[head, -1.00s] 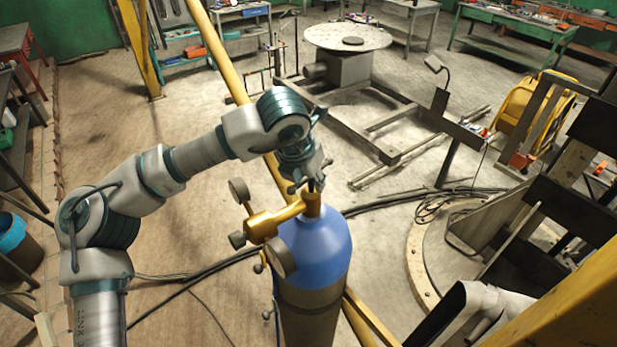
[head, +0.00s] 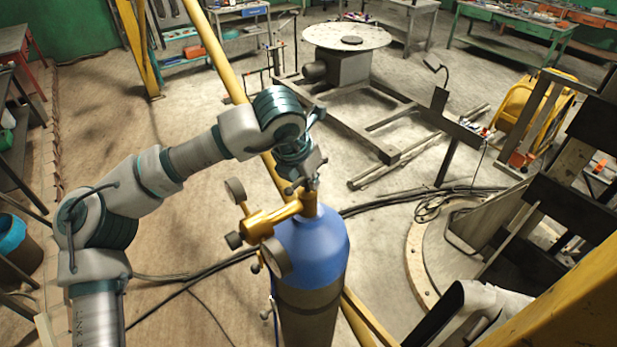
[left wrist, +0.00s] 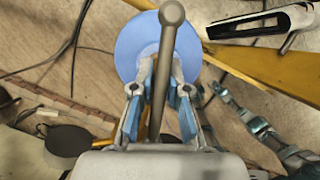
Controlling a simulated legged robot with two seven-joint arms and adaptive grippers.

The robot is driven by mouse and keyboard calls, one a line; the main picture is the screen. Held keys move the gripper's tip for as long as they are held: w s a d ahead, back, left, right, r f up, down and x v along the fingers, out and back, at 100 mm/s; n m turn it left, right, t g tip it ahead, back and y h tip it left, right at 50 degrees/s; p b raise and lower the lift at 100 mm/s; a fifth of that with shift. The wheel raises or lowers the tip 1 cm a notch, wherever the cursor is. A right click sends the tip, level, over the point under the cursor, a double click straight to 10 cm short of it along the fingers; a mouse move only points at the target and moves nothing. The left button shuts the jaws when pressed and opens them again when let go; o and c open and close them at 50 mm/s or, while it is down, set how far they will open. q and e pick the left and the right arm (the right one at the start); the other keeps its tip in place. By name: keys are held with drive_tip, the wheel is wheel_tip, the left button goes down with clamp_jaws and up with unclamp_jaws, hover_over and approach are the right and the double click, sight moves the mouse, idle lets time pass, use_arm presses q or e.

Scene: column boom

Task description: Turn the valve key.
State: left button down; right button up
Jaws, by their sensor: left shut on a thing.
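The valve key is a grey rod with a ball end (left wrist: 171,14). In the left wrist view it runs between the fingers of my left gripper (left wrist: 160,95). In the head view my left gripper (head: 311,183) is at the top of the brass valve (head: 309,203) and hides most of the key. The gripper is shut on the key. The valve sits on a blue-topped gas cylinder (head: 316,243) standing upright. The cylinder's blue top (left wrist: 133,50) shows behind the key in the left wrist view. My right gripper is not in view.
A brass regulator with round gauges (head: 275,258) juts left from the valve. A yellow pole (head: 232,70) passes diagonally behind the cylinder. Black cables (head: 195,280) lie on the floor. Dark framework (head: 560,215) stands at right. The floor at left is mostly clear.

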use_arm(q)
drive_tip(key=shift+r+m, duration=0.1)
drive_tip(key=shift+m, duration=0.3)
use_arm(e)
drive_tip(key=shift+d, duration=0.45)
use_arm(q)
drive_tip(key=shift+m+h, duration=0.3)
drive_tip(key=shift+m, duration=0.3)
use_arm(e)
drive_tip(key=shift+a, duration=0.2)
use_arm(q)
drive_tip(key=shift+m+g, duration=0.3)
drive_tip(key=shift+m, duration=0.1)
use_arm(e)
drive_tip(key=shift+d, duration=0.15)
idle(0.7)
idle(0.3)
use_arm(q)
drive_tip(key=c, duration=1.2)
unclamp_jaws()
drive_tip(key=shift+o, duration=0.2)
drive_tip(key=v, duration=1.2)
drive_tip(key=shift+a, duration=0.1)
